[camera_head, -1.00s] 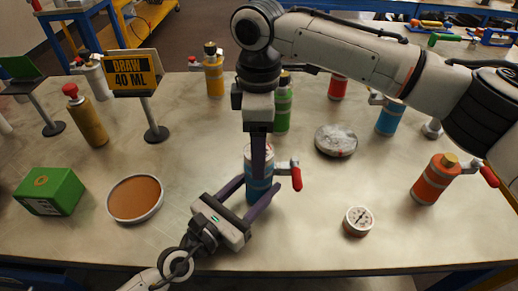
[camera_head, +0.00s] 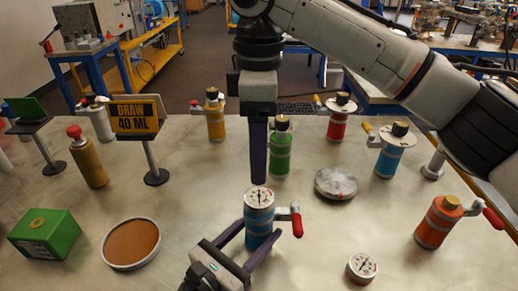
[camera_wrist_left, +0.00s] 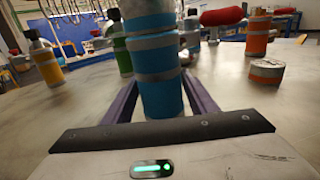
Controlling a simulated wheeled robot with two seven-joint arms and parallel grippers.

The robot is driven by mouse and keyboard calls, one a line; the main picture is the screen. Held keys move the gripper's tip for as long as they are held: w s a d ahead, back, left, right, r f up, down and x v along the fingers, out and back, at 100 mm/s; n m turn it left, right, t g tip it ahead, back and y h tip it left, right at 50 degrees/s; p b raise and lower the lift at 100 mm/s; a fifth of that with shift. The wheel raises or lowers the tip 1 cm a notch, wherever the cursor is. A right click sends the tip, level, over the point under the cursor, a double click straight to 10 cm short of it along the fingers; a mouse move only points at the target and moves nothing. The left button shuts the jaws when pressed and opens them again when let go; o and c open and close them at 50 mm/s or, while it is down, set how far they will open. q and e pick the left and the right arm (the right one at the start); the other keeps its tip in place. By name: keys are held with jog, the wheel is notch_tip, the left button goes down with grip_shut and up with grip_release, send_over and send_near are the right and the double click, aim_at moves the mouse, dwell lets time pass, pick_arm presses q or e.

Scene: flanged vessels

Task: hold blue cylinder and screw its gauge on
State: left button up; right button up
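The blue cylinder (camera_head: 259,232) with a red-handled side valve stands upright at the front middle. A round white-faced gauge (camera_head: 259,196) sits on its top. My left gripper (camera_head: 262,246) has a finger on each side of the cylinder and is shut on it. In the left wrist view the cylinder (camera_wrist_left: 158,85) stands between the fingers; its top is out of frame. My right gripper (camera_head: 258,182) points straight down just above the gauge. Its fingers show edge-on, so their opening is hidden. Another white gauge (camera_head: 362,266) lies face up on the table to the right.
A green cylinder (camera_head: 279,155) and a grey disc (camera_head: 336,183) stand behind. An orange cylinder (camera_head: 438,222) is at right, another blue one (camera_head: 390,155) beyond. A brown-filled dish (camera_head: 131,265), green box (camera_head: 44,234) and "DRAW 40 ML" sign (camera_head: 138,118) are at left.

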pick_arm(q)
jog(key=o, duration=0.4)
jog(key=b+v, duration=0.2)
jog(key=v, duration=0.7)
jog(key=shift+s+a+f, duration=0.1)
jog(key=shift+s, duration=0.15)
pick_arm(e)
notch_tip(320, 180, down, 2)
jog(key=shift+f, duration=0.1)
pick_arm(q)
jog(key=shift+s+a, duration=0.25)
jog(key=shift+s, duration=0.05)
jog(key=shift+r, duration=0.25)
